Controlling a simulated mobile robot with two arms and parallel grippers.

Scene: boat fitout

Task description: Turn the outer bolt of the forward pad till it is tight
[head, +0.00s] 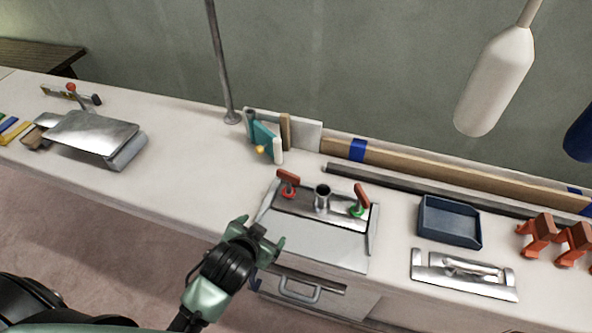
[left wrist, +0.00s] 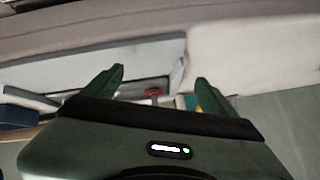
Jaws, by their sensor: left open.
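A metal plate (head: 302,203) with a short upright tube (head: 322,197) at its middle lies on a light panel on the counter. A red-handled bolt with a red ring (head: 288,183) stands at its left end. A second red-handled bolt with a green ring (head: 360,202) stands at its right end. My left gripper (head: 262,236) is open and empty at the counter's front edge, in front and left of the plate, apart from both bolts. In the left wrist view, a small red part (left wrist: 153,92) shows beyond the open left gripper (left wrist: 156,82). My right gripper is out of view.
A blue tray (head: 450,222) and a metal holder (head: 465,275) are to the right, with orange clamps (head: 540,232) beyond. A thin post (head: 222,70) rises behind left. A white bottle-shaped fender (head: 495,82) hangs at upper right.

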